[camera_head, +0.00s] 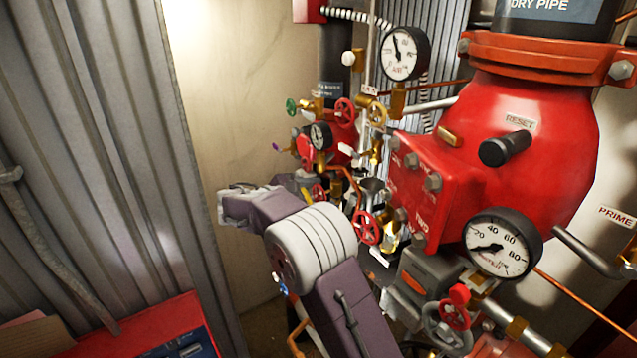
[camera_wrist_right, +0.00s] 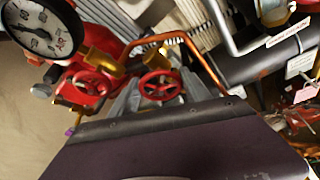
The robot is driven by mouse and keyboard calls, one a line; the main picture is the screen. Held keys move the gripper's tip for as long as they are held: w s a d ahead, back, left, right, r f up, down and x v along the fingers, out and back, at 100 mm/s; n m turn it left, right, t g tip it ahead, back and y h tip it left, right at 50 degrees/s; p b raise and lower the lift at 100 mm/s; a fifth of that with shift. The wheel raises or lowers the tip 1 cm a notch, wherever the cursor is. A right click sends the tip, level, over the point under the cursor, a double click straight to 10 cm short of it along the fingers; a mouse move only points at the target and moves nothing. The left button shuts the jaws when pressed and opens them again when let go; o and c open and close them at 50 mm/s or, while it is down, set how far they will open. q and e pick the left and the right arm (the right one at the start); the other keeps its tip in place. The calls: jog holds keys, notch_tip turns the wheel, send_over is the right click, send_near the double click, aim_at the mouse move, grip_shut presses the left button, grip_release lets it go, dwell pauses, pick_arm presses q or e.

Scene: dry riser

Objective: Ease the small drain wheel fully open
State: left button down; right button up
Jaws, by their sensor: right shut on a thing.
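My right arm reaches into the cluster of valves in the head view, and its gripper (camera_head: 303,184) is by a small red handwheel (camera_head: 318,193). In the right wrist view the grey fingers of the right gripper (camera_wrist_right: 160,95) stand on either side of a small red spoked wheel (camera_wrist_right: 160,86), and they are shut on it. The near parts of the fingers are hidden behind the wrist housing. I cannot read a label on this wheel or tell how far it is turned. My left gripper is not in view.
Another red wheel (camera_wrist_right: 92,85) sits close to the left. A larger red wheel (camera_head: 367,228) and a copper pipe (camera_head: 347,178) are near my right gripper. Gauges (camera_head: 403,53) and the big red valve body (camera_head: 535,120) crowd the right. Open floor is scarce; a corrugated wall (camera_head: 90,130) stands left.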

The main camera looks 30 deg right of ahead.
jog(key=shift+f+n+g, duration=0.4)
jog(key=shift+f+n, duration=0.05)
jog(key=shift+n, duration=0.15)
jog(key=o, duration=1.1)
jog(key=shift+w+d+p, duration=0.2)
jog(key=shift+d+p, duration=0.05)
jog(key=shift+p, duration=0.05)
jog(key=shift+s+a+r, duration=0.1)
jog(key=shift+a+r, duration=0.05)
